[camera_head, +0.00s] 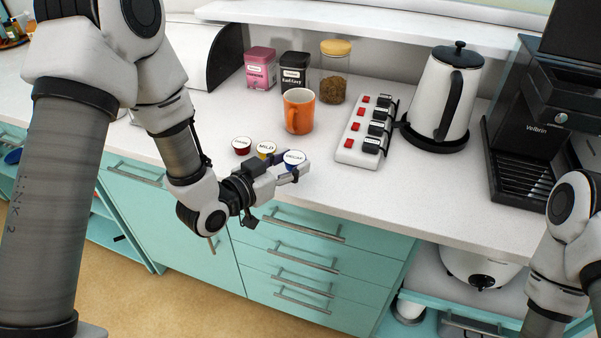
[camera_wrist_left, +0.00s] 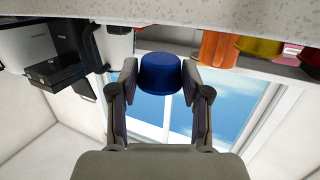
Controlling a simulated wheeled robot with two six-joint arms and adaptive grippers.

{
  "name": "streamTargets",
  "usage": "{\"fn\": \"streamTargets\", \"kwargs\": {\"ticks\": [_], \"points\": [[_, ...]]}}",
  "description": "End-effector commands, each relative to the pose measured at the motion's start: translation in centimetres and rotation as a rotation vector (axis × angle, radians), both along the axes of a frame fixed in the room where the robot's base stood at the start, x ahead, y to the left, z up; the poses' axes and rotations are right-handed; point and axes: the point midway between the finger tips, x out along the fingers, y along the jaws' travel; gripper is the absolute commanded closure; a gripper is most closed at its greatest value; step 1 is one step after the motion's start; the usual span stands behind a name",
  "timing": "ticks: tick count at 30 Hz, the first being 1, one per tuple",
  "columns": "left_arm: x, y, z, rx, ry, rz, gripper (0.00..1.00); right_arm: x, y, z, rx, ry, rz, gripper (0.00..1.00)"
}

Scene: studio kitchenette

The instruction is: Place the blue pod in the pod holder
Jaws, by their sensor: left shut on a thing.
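The blue pod (camera_head: 295,157), with a white lid reading DECAF, is between the fingertips of my left gripper (camera_head: 287,172), which is shut on it near the counter's front edge. In the left wrist view, which looks upside down, the blue pod (camera_wrist_left: 160,75) sits between both fingers of the left gripper (camera_wrist_left: 160,88). I cannot tell whether the pod touches the counter. I cannot make out a pod holder in either view. My right arm shows at the right edge, but its gripper is out of view.
A MILD pod (camera_head: 266,148) and a red pod (camera_head: 242,146) stand left of the blue pod. Behind are an orange mug (camera_head: 298,110), jars and a power strip (camera_head: 357,150). A kettle (camera_head: 440,95) and coffee machine (camera_head: 525,135) stand right. The front counter right of the gripper is clear.

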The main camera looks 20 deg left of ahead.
Motion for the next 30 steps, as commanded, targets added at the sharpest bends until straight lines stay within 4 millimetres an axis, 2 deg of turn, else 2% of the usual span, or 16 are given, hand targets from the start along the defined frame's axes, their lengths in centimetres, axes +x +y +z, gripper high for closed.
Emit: {"fn": "streamTargets", "kwargs": {"ticks": [1, 9, 12, 15, 25, 26, 27, 28, 30], "points": [[1.2, -0.2, 0.5, 0.004, -0.003, -0.002, 0.67, 0.1, 0.0, 0.9, 0.000, -0.003, 0.000, 0.60], [5.2, -0.7, 0.1, 0.001, -0.003, -0.001, 0.67, 0.1, 0.0, 1.6, 0.000, -0.001, 0.000, 0.60], [5.1, -0.7, -2.3, -0.001, 0.005, -0.001, 0.67, 0.1, 0.0, 1.7, 0.000, -0.001, 0.000, 0.60], [5.1, -0.6, -3.2, 0.000, 0.000, -0.001, 0.67, 0.1, 0.0, 2.2, 0.000, -0.001, 0.000, 0.60], [5.1, -0.6, -3.8, -0.001, -0.001, -0.001, 0.67, 0.1, 0.0, 1.6, 0.000, -0.001, 0.000, 0.60], [5.1, -0.6, -3.7, -0.001, -0.001, -0.001, 0.49, 0.1, 0.0, 1.6, 0.000, -0.001, 0.000, 0.60], [5.1, -0.6, -3.6, -0.001, -0.001, -0.001, 0.35, 0.0, 0.0, 1.7, 0.000, -0.001, 0.000, 0.60], [5.1, -0.6, -3.6, -0.001, -0.001, -0.001, 0.28, 0.1, 0.0, 1.7, 0.000, -0.001, 0.000, 0.60], [5.1, -0.6, -3.6, -0.001, -0.001, -0.001, 0.28, 0.1, 0.0, 1.7, 0.000, -0.001, 0.000, 0.60]]}}
